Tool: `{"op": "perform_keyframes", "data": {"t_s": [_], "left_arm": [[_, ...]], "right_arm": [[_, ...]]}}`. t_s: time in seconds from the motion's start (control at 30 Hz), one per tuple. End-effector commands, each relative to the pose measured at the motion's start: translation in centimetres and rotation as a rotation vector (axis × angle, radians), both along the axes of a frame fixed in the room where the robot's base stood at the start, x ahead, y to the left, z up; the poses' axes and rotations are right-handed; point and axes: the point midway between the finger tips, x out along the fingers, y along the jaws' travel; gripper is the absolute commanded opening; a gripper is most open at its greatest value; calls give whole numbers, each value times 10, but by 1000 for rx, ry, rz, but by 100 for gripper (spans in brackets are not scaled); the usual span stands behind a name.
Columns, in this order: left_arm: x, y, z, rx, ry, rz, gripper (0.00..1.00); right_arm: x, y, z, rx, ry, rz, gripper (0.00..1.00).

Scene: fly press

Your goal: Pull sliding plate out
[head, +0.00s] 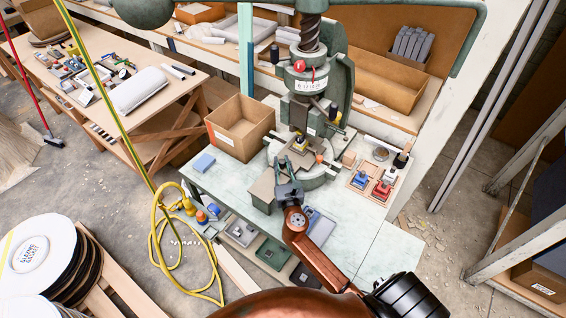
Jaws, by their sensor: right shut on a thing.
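The green fly press (332,100) stands on the pale worktable, with its screw and a red-knobbed collar above. Its round bed (318,178) carries a small metal fixture with yellow parts (299,143). The sliding plate looks to be at the front of this bed, small and partly hidden by my right gripper (284,166). My right gripper reaches in from below and is shut at the front of the bed, on what looks like the sliding plate; its fingertips hide the contact. A grey-brown block (262,189) is just left of the gripper. My left gripper is not in view.
An open cardboard box (240,127) stands left of the press. A tray with blue and red pieces (373,184) lies to the right. Small trays (241,231) lie along the front left. The table's right front (375,240) is mostly clear. A yellow hose (157,262) hangs at left.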

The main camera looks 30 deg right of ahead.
Motion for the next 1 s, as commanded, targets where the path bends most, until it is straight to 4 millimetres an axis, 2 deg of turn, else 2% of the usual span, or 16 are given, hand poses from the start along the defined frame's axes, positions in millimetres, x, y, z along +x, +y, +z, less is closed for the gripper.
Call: {"op": "perform_keyframes", "data": {"t_s": [0.17, 0.5, 0.7, 1.0], "left_arm": [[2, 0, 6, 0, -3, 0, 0], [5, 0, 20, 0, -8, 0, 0], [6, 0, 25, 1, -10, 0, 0], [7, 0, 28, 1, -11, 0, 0]], "right_arm": [[-10, 24, 0, 3, 2, 2, 0], [-39, 93, 0, 3, 2, 1, 0], [-53, 127, 0, 3, 2, 2, 0], [-63, 152, -1, 1, 2, 1, 0]]}}
